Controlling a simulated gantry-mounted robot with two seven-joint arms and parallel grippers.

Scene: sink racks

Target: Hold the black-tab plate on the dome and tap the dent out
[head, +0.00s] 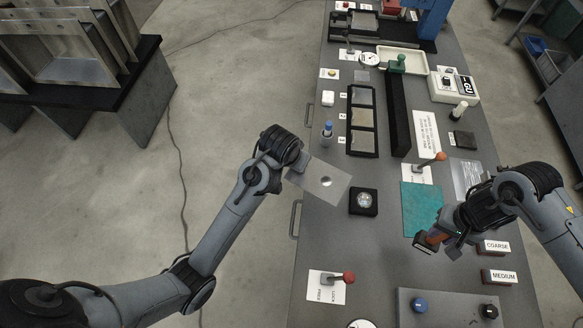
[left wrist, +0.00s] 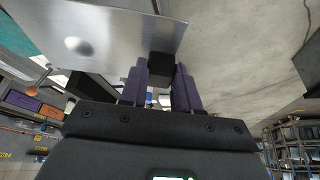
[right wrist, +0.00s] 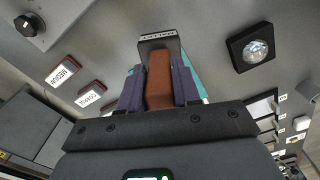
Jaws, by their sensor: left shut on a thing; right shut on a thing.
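The thin metal plate (head: 322,181) has a round dent near its middle. My left gripper (head: 296,165) is shut on its black tab, seen in the left wrist view (left wrist: 160,66). The plate is in the air to the left of the dome (head: 364,200), apart from it. The dome is shiny, set in a black square block on the bench. It also shows in the right wrist view (right wrist: 256,51). My right gripper (head: 445,234) is shut on the brown handle of a hammer-like tool (right wrist: 159,75). The tool's dark head points toward the dome side, right of it.
A teal mat (head: 421,205) lies right of the dome. Red-knobbed levers stand at the front (head: 348,278) and behind the mat (head: 440,156). COARSE (head: 495,247) and MEDIUM (head: 498,277) blocks lie at the right. A three-part black tray (head: 348,121) is further back.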

